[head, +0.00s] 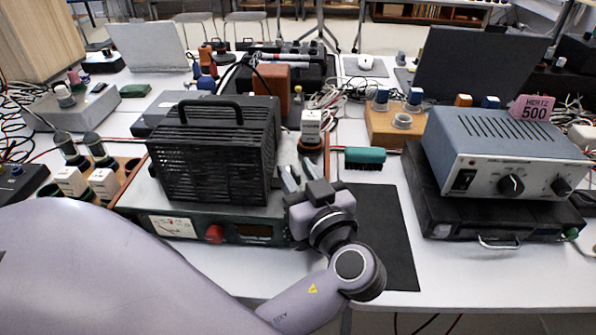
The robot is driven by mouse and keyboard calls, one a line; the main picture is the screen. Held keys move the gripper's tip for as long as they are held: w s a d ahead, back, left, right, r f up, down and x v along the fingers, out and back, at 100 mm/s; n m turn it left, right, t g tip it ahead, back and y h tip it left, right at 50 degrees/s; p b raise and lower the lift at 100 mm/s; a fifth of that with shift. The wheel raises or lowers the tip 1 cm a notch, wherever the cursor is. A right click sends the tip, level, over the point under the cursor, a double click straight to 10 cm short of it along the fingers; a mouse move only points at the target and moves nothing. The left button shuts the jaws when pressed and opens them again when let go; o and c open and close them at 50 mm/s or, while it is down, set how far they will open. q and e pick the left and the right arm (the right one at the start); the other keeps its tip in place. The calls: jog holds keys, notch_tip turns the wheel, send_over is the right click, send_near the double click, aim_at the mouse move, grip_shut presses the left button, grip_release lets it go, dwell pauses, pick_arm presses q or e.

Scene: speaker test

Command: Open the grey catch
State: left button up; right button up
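A grey metal catch or handle (498,243) is on the front of a flat black case (455,222) at the right; I cannot tell whether it is the catch meant. It looks like a thin bent loop. No other grey catch is clearly visible. My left gripper (299,176) is right of a black ribbed box with a top handle (215,150), its fingers apart and pointing away from me. Nothing shows between the fingers. It is far left of the black case. Whether it touches the ribbed box is unclear. My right gripper is out of view.
A green-handled brush (364,158) lies behind a dark mat (385,230). A meter unit (172,227) is under the ribbed box. White table (480,285) shows bare at front right.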

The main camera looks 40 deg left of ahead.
pick_arm(q)
grip_shut()
jog(key=shift+s+a+f+m+t+h+b, duration=0.15)
jog(key=shift+m+t+h+b, duration=0.2)
jog(key=shift+m+t+h, duration=0.45)
jog(key=shift+s+a+m+t+h+b, duration=0.1)
jog(key=shift+m+t+h+b, duration=0.35)
jog(key=shift+t, duration=0.45)
jog(key=shift+m+t+h, duration=0.9)
jog(key=shift+m+h, duration=0.25)
jog(key=shift+r, duration=0.2)
grip_release()
